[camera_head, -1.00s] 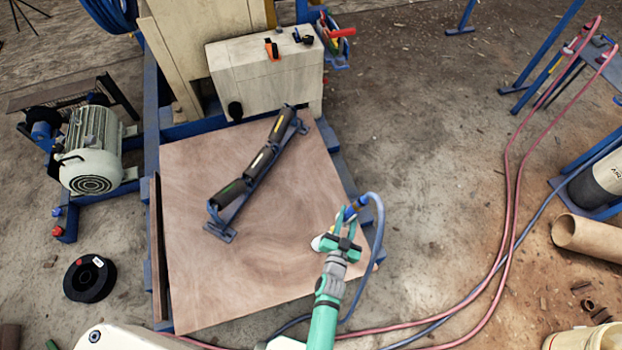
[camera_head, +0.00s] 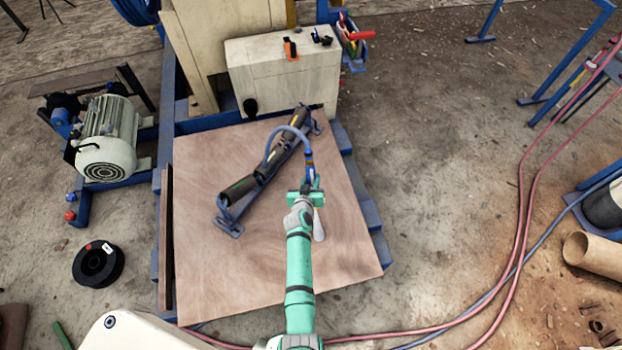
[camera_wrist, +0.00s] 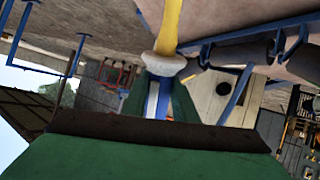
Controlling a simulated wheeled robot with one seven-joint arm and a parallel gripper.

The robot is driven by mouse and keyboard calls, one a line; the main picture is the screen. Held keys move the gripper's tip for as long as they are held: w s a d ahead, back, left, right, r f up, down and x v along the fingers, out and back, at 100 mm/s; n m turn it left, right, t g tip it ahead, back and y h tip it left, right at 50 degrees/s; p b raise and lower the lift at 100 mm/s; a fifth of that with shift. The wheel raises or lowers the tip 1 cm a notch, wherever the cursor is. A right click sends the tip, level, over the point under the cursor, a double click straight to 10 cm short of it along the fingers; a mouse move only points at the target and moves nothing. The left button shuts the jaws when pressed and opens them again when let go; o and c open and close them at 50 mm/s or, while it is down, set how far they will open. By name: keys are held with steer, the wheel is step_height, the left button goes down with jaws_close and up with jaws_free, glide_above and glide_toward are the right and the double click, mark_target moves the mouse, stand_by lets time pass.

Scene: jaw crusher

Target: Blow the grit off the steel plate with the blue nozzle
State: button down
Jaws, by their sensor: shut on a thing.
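My gripper (camera_head: 305,192) is shut on the blue nozzle (camera_head: 310,165) and holds it over the broad brown plate (camera_head: 270,265). A blue hose loops from the nozzle over the rollers. A pale piece (camera_head: 318,225) shows beside my gripper; I cannot tell if it belongs to the nozzle. In the wrist view, a blue and white body sits between the green jaws (camera_wrist: 152,105), with a pale collar and a yellow part above it. The plate has swirled brown marks and looks like wood; I cannot make out separate grit or tell whether this is the steel plate.
A rack of black rollers (camera_head: 265,170) lies across the plate, close left of my gripper. A cream box (camera_head: 285,78) stands behind it. A motor (camera_head: 105,140) and a black spool (camera_head: 98,264) are at left. Pink hoses (camera_head: 522,210) cross the floor at right.

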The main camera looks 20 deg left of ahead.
steer(key=shift+w+a+r, duration=0.1)
steer(key=shift+w+a, duration=0.1)
steer(key=shift+w, duration=0.05)
steer(key=shift+w+d, duration=2.9)
steer(key=shift+d, duration=1.2)
steer(key=shift+s+d, duration=2.9)
steer(key=shift+s, duration=1.2)
steer(key=s+a, duration=0.5)
steer(key=a, duration=0.3)
steer(key=shift+s, duration=0.4)
steer(key=shift+a, duration=0.1)
